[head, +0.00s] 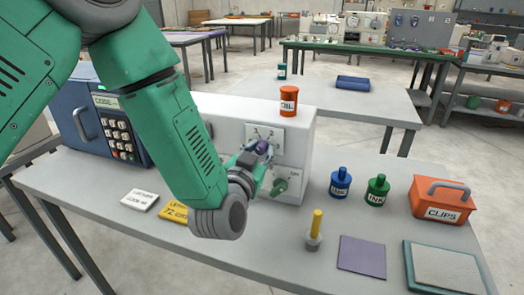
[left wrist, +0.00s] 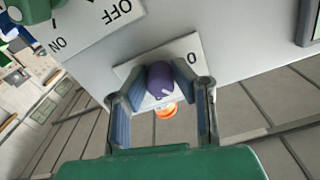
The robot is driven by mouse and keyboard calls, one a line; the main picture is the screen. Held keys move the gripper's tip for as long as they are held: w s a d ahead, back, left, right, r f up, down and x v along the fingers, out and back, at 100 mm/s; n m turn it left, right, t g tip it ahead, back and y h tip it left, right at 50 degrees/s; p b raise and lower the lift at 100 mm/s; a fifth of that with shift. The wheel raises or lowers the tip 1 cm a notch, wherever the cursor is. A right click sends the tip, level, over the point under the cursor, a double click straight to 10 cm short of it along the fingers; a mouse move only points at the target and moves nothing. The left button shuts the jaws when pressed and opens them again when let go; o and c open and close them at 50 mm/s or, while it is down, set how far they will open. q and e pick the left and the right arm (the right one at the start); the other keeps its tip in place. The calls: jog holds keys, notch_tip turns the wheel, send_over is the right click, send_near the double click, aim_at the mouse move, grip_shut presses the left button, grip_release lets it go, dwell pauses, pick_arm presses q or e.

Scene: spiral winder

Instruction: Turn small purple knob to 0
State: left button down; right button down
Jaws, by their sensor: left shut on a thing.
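The small purple knob (head: 262,146) sits on a white plate on the front of the light grey box (head: 226,122). The digits 1 and 2 show above it in the head view. My left gripper (head: 255,156) is at the knob, shut on it. In the left wrist view the purple knob (left wrist: 160,76) lies between the two fingers of my left gripper (left wrist: 163,100). A 0 shows on the plate (left wrist: 190,55), right of the knob. The knob's pointer direction cannot be told clearly. My right gripper is not in view.
Blue (head: 340,183) and green (head: 377,190) ink bottles, a yellow-handled stamp (head: 315,231) and an orange clips box (head: 442,200) stand to the right.

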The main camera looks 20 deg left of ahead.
pick_arm(q)
jog(key=shift+w+r+n, duration=0.1)
jog(key=shift+r+n, duration=0.05)
jog(key=shift+n, duration=0.85)
jog(key=shift+n+b, duration=0.35)
jog(key=shift+n, duration=0.05)
jog(key=n, duration=0.2)
jog(key=shift+n+b, duration=0.35)
jog(key=shift+n, duration=0.05)
jog(key=n+b, duration=0.1)
jog(key=n, duration=0.4)
jog(key=shift+n+b, duration=0.3)
jog(key=shift+b, duration=0.05)
jog(key=c, duration=1.3)
grip_release()
jog(key=shift+c, duration=0.2)
jog(key=shift+a, duration=0.1)
jog(key=shift+s, duration=0.2)
